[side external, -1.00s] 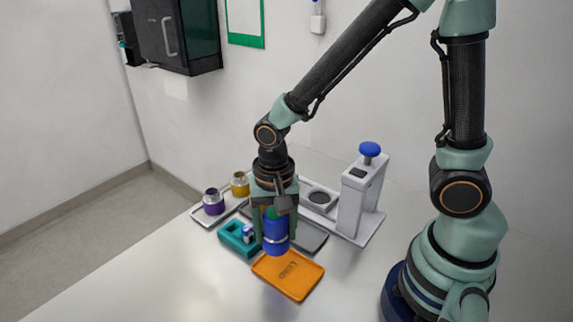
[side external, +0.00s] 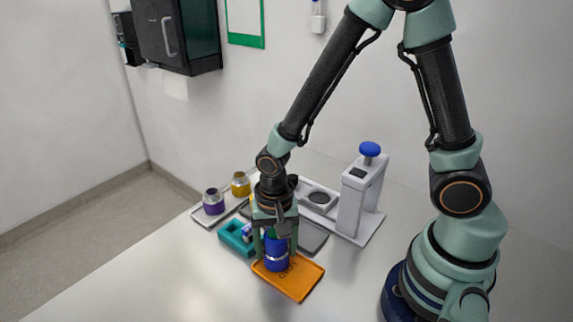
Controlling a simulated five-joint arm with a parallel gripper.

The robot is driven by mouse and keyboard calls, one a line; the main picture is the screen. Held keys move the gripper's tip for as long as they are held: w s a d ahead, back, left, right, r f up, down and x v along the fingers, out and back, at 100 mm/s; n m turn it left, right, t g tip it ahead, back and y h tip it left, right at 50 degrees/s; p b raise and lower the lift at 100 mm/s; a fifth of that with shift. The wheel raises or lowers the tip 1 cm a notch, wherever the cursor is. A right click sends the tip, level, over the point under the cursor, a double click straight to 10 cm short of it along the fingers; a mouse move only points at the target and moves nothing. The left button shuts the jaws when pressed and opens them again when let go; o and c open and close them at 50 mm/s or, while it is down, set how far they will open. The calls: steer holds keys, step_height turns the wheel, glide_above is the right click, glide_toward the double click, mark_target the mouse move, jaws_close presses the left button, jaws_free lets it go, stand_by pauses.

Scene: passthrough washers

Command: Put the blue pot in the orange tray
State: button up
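The blue pot (side external: 276,255) is a dark blue cylinder with a pale band. It is upright between the fingers of my gripper (side external: 275,240), which is shut on it. The pot is over the far left part of the orange tray (side external: 300,281); I cannot tell whether its base touches the tray. The rest of the tray is bare, with dark marking partly hidden behind the pot.
A teal holder (side external: 235,241) stands close left of the gripper. A grey tray (side external: 313,238) lies behind. A purple pot (side external: 213,202) and a yellow pot (side external: 240,185) stand at the back left. A white press with a blue knob (side external: 369,149) stands at right. The front table is clear.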

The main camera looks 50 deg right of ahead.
steer(key=shift+o, duration=0.9)
steer(key=shift+r, duration=0.15)
step_height(320, 180, up, 12)
steer(key=s+d+r+n+t, duration=0.1)
steer(key=d+r+n+t, duration=0.4)
steer(key=d+r+n, duration=0.4)
steer(key=shift+r+t, duration=0.3)
steer(key=shift+r, duration=0.3)
steer(key=shift+d, duration=0.1)
stand_by(0.4)
